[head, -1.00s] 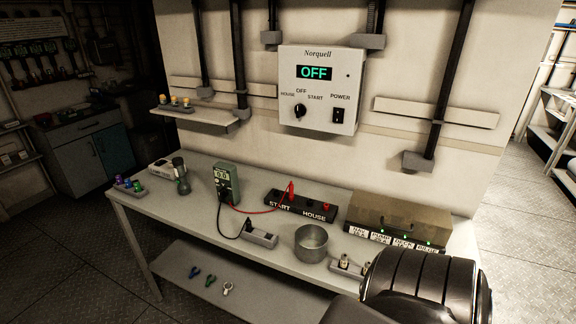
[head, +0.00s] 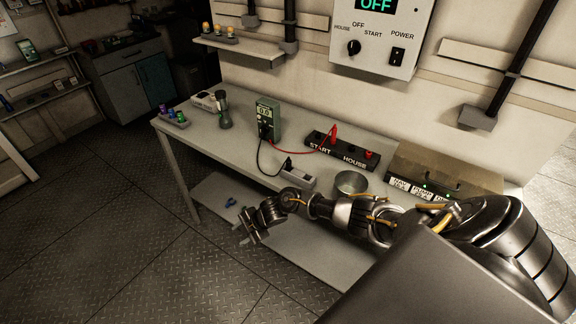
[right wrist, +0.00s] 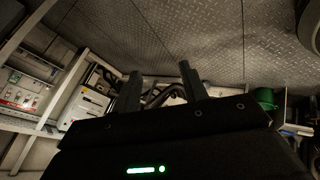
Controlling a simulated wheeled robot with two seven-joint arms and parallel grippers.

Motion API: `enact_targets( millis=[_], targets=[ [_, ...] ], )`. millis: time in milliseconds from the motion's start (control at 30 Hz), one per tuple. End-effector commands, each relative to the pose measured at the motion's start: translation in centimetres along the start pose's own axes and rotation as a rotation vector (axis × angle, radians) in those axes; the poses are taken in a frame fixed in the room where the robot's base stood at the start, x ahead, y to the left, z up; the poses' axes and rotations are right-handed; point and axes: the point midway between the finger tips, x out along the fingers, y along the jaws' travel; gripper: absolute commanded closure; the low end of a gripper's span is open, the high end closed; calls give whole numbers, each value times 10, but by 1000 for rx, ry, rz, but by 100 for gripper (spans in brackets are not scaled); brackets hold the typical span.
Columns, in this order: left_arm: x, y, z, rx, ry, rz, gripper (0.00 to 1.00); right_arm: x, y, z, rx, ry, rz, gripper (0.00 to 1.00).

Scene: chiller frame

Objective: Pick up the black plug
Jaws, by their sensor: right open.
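The black plug (head: 288,164) stands in a grey block (head: 299,178) near the front edge of the bench. A black lead runs from it to the green meter (head: 267,117). My right gripper (head: 246,228) is in front of the bench, to the left of and nearer than the plug, apart from it. In the right wrist view its two fingers (right wrist: 160,78) are spread with nothing held between them. I cannot make out the plug in that view. My left gripper is not in view.
A red plug (head: 333,134) stands in the black START/HOUSE strip (head: 343,152). A metal pot (head: 351,183) and a brown box (head: 440,174) stand to the right. The wall panel (head: 378,42) reads OFF. A lower shelf (head: 214,199) lies under the bench.

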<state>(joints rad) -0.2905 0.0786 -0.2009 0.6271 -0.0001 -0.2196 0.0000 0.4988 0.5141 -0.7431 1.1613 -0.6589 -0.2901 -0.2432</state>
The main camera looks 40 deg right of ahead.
Motion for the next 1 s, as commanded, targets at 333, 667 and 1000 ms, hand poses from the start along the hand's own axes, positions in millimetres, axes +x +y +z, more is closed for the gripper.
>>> enact_targets(
  millis=[333, 667, 1000],
  targets=[
    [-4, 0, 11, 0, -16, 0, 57, -214, 135, -2, -984, -203, -237, 57],
    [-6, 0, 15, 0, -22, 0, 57, -338, 140, 41, -1301, -398, -466, 57],
    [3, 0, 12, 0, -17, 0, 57, -331, 134, 54, -1318, -408, -489, 57]
  ],
)
